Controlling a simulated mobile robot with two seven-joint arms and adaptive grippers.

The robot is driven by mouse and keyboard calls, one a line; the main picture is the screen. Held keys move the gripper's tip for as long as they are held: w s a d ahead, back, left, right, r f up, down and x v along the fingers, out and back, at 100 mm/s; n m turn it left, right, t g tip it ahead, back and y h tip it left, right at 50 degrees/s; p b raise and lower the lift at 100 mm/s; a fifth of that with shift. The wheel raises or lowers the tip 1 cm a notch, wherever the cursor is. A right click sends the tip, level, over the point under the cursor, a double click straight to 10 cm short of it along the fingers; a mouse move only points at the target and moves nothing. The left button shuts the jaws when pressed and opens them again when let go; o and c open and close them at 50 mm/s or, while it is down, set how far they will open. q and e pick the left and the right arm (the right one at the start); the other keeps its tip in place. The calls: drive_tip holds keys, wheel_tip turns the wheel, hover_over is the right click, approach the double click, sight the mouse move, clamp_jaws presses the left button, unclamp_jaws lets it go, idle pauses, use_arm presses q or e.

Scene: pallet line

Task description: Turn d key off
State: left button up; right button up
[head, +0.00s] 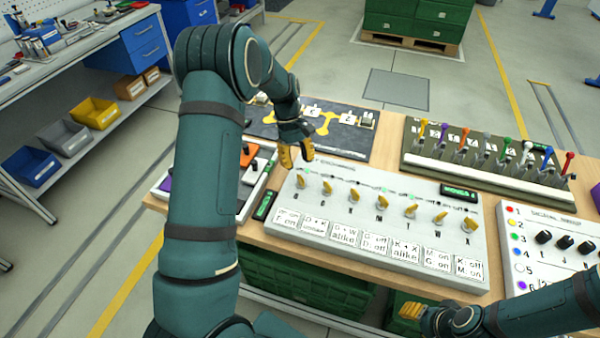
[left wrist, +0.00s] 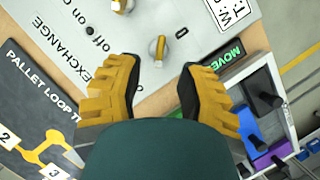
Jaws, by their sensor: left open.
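A white key panel (head: 375,215) lies on the wooden bench with a row of several yellow keys. The leftmost key (head: 300,183), which appears to be the d key, stands at the panel's left end; its letter is too small to read surely. My left gripper (head: 295,155) is open just above the panel's back left corner, apart from the keys. In the left wrist view, a yellow key (left wrist: 158,47) on a round base shows ahead of the gap between the open fingers (left wrist: 160,85), untouched. My right gripper (head: 410,310) is low at the bench's front edge, its fingers barely showing.
A dark pallet loop board (head: 345,140) lies behind the panel. A rack of coloured levers (head: 480,165) stands at back right, and a white panel with black knobs (head: 550,260) at right. A green MOVE display (head: 264,205) sits at the panel's left. Printed cards (head: 375,243) line its front.

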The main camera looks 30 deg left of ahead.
use_arm(q)
drive_tip(key=v, duration=0.6)
idle(0.4)
